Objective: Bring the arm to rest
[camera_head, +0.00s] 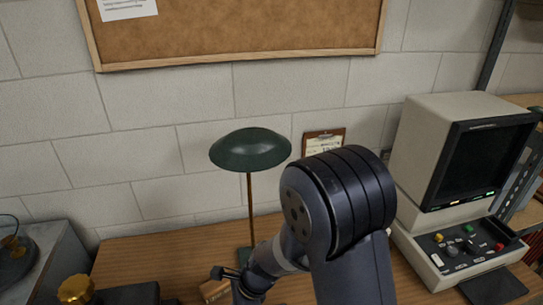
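My arm rises from the bottom centre and bends at a large dark joint in front of the desk. Its wrist end with my gripper (243,291) points down at the lower edge of the picture, left of that joint. The fingertips cannot be made out, so whether it is open or shut does not show. A small brown block-like thing (214,290) shows just left of the wrist; I cannot tell whether the gripper touches it.
A green desk lamp (250,148) stands on the wooden desk (150,256) behind the wrist. A beige reader machine (425,140) stands right of my arm. A clipboard (323,144) is by the wall. A brass knob (75,289) is at lower left. Desk left of the lamp is clear.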

